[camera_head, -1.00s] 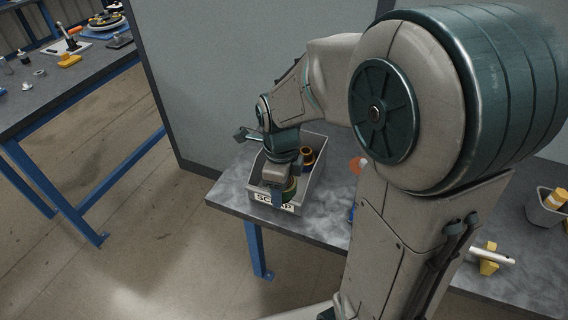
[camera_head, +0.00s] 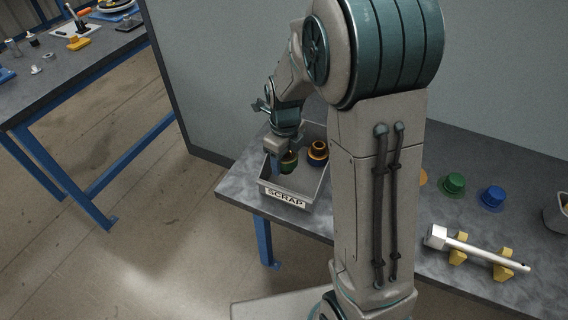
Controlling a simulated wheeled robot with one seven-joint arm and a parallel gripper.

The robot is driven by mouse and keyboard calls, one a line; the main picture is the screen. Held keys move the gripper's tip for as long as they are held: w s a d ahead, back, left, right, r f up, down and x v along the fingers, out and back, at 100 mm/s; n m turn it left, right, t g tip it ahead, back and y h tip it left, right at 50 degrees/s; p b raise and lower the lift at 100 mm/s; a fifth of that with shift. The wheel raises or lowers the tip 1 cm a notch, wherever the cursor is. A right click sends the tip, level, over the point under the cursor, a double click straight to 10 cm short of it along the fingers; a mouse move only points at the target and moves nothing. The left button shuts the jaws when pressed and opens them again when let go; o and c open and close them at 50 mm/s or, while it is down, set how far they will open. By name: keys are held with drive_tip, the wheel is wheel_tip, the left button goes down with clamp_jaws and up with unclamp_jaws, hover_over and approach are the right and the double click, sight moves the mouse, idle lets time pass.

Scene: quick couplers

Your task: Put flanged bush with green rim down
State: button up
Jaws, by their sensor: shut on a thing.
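My gripper (camera_head: 281,164) points down into the grey bin marked SCRAP (camera_head: 285,198). It is shut on the flanged bush with green rim (camera_head: 290,161), a small dark-gold and green piece seen beside the finger. The bush is inside the outline of the bin, below the level of my wrist. I cannot tell whether it touches the bin floor. A second flanged bush, black and orange (camera_head: 318,152), sits in the bin to the right of my gripper.
On the bench (camera_head: 395,240) right of my arm are a green flanged piece (camera_head: 453,184), a blue one (camera_head: 492,196) and a silver shaft (camera_head: 475,247) on yellow supports. A grey container (camera_head: 558,215) stands at the right edge. Another bench (camera_head: 75,68) is far left.

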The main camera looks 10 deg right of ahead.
drive_tip(key=shift+w+f, duration=0.7)
drive_tip(key=shift+w, duration=0.35)
drive_tip(key=shift+f, duration=1.9)
drive_tip(key=shift+f, duration=0.15)
drive_tip(key=o, duration=1.1)
drive_tip(key=shift+o, duration=0.2)
